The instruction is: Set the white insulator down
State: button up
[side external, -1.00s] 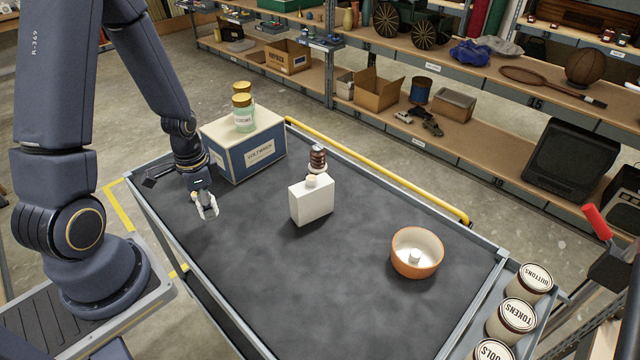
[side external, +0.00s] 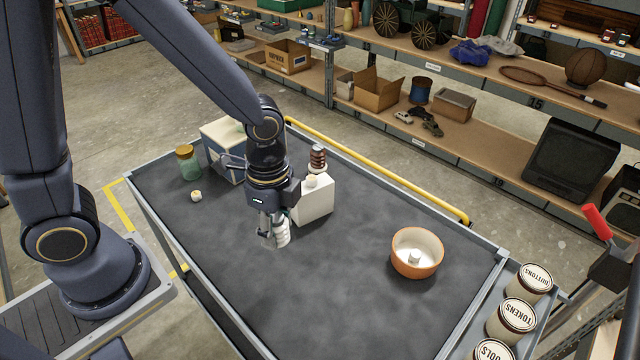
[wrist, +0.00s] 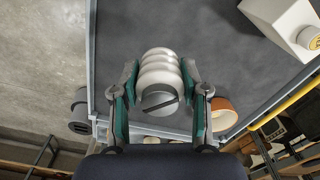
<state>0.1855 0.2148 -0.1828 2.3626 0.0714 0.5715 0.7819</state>
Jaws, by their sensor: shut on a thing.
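The white insulator (wrist: 159,68) is ribbed, with a grey slotted end that faces the wrist camera. My gripper (wrist: 160,88) is shut on it, one finger on each side. In the side external view my gripper (side external: 272,232) points down over the dark cart top, just left of and in front of a white square bottle. There the insulator (side external: 282,236) shows pale and ribbed, partly hidden by the fingers. I cannot tell whether its lower end touches the cart top (side external: 330,285).
The white bottle (side external: 315,203) stands close on the right, with a brown ribbed piece (side external: 317,158) behind it. An orange bowl (side external: 416,252) sits farther right. A green jar (side external: 188,162), a small cream piece (side external: 196,196) and a box (side external: 218,165) are left. The front middle is clear.

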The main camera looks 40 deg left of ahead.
jog(key=w+d+f, duration=0.4)
jog(key=w+f, duration=0.1)
jog(key=w, duration=0.4)
send_over(343, 256)
jog(key=shift+m, duration=0.3)
notch_tip(343, 256, down, 5)
jog(key=shift+s+r, duration=0.1)
jog(key=shift+f, duration=1.6)
jog(key=shift+f, duration=0.1)
jog(key=o, duration=1.2)
